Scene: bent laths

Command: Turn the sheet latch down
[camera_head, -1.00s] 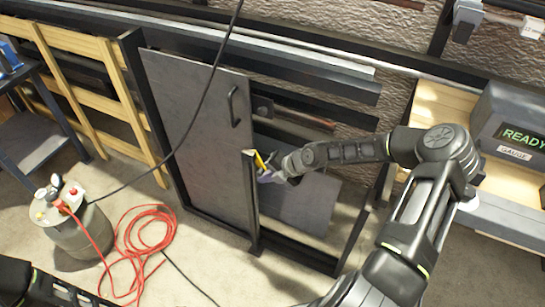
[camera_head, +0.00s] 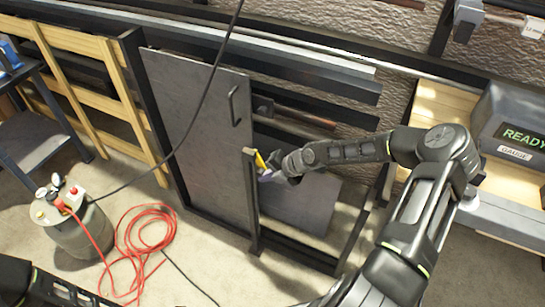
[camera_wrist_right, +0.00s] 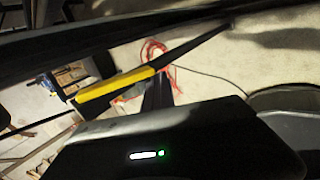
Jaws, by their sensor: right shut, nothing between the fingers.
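The sheet latch (camera_head: 260,159) is a small yellow piece at the top of a short dark post, by the right edge of the grey sheet (camera_head: 195,130). In the right wrist view it is a yellow bar (camera_wrist_right: 113,84) lying at a slant, rising to the right. My right gripper (camera_head: 266,175) is shut and empty, close beside the latch on its right. Its fingertips are small and partly hidden, so I cannot tell whether they touch the latch. My left arm shows only at the bottom left corner; its gripper is out of view.
The sheet has a dark handle (camera_head: 234,105) and stands in a dark rack (camera_head: 150,115). A grey canister (camera_head: 78,228) and a coiled red hose (camera_head: 145,240) are on the floor at left. A gauge box (camera_head: 510,115) sits on a bench at right. A black cable hangs across the sheet.

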